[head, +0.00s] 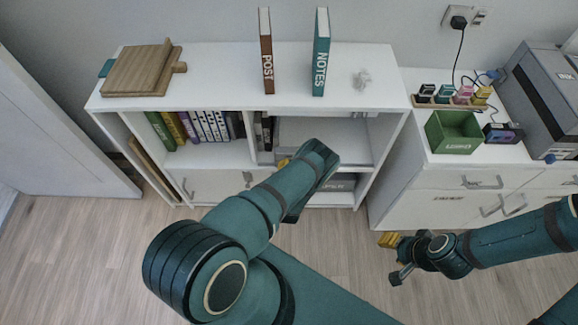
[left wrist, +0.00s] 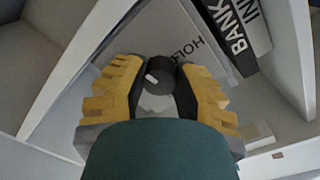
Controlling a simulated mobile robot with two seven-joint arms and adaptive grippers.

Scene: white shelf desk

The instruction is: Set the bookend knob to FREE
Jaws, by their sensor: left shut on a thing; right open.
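The bookend knob (left wrist: 160,78) is dark and round with a short white pointer mark, seen in the left wrist view. It sits on a grey plate of the bookend (left wrist: 180,32) with the letters HOLD printed to the upper right of the knob. The pointer is toward the knob's left side, away from those letters. No FREE label shows. My left gripper (left wrist: 160,72) is shut on the knob, with a yellow finger on each side. In the head view my left arm hides most of it inside the shelf. My right gripper (head: 393,259) is open and empty over the floor.
A black-and-white binder marked BANK (left wrist: 242,32) stands close beside the plate. Shelf walls (left wrist: 70,65) enclose the left gripper. POST (head: 267,55) and NOTES (head: 320,55) books stand on the shelf top. A green box (head: 453,146) stands on the right cabinet.

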